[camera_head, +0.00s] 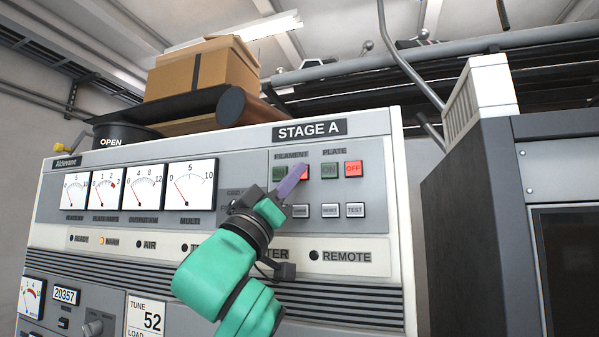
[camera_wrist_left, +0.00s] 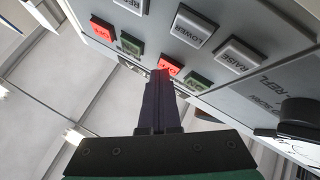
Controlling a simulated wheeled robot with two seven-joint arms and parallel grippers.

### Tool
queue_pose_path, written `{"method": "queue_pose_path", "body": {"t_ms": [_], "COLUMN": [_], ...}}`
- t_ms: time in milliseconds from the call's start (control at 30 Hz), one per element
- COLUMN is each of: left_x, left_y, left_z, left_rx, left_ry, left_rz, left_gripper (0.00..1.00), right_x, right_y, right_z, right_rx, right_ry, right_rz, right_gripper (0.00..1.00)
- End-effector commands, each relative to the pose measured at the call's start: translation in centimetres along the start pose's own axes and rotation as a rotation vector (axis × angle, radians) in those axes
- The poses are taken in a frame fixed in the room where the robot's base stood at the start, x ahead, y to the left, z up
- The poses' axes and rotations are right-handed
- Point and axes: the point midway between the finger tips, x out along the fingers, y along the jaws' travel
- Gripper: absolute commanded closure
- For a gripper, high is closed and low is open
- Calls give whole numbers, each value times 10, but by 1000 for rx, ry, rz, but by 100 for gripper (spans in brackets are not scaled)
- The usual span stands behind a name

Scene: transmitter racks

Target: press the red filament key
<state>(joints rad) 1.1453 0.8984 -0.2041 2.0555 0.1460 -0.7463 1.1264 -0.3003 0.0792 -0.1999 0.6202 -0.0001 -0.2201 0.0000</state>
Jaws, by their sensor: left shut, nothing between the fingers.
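The red filament key (camera_head: 304,174) is in the upper right of the STAGE A panel, under the FILAMENT label, with the green filament key (camera_head: 278,174) to its left. My left gripper (camera_head: 298,170) is shut and empty, its purple-grey fingertips in front of the red filament key and covering part of it. In the left wrist view the panel looks upside down; the red filament key (camera_wrist_left: 171,66) shows just beyond the tips of my left gripper (camera_wrist_left: 160,74). I cannot tell whether the tips touch it. My right gripper is not in view.
A green plate key (camera_head: 329,171) and a red plate key (camera_head: 353,168) sit to the right. A row of grey keys (camera_head: 331,211) lies below. Dial meters (camera_head: 190,185) fill the panel's left. A dark cabinet (camera_head: 470,220) stands at the right.

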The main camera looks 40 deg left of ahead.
Motion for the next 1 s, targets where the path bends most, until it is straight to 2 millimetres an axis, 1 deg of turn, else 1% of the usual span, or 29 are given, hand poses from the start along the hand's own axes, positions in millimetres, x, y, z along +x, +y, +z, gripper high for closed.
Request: {"method": "queue_pose_path", "body": {"t_ms": [300,667,1000], "left_x": [-11,-14,-37], "left_y": [7,9,26], "left_z": [-6,-9,-26], "left_rx": [-1,0,1], "left_ry": [0,0,2], "left_rz": [0,0,0], "left_gripper": [100,100,100], "right_x": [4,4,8], "right_y": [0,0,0], "right_z": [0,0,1], "right_rx": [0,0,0], "right_ry": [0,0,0], "right_rz": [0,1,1], "right_gripper": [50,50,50]}}
